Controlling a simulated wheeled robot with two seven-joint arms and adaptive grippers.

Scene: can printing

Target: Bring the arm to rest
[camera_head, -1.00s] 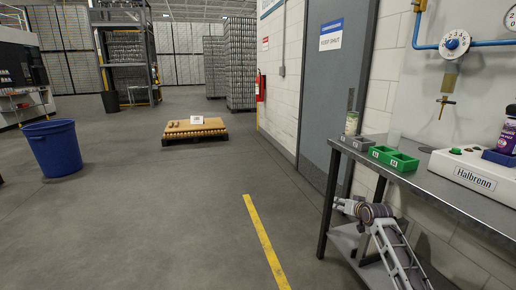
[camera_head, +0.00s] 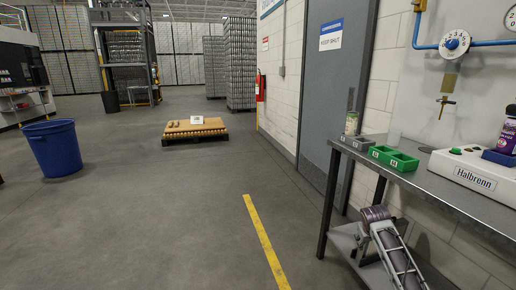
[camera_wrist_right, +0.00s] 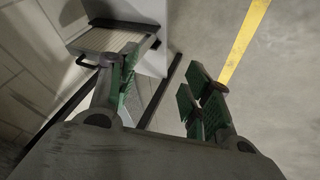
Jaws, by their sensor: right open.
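My right arm (camera_head: 390,248) hangs low at the front of the steel bench, beside its front leg, below the bench top. In the right wrist view my right gripper (camera_wrist_right: 160,88) is open, with its green-padded fingers apart and nothing between them. It points down toward the floor. In the head view the gripper is small and mostly hidden by my arm. My left arm and gripper are not in view.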

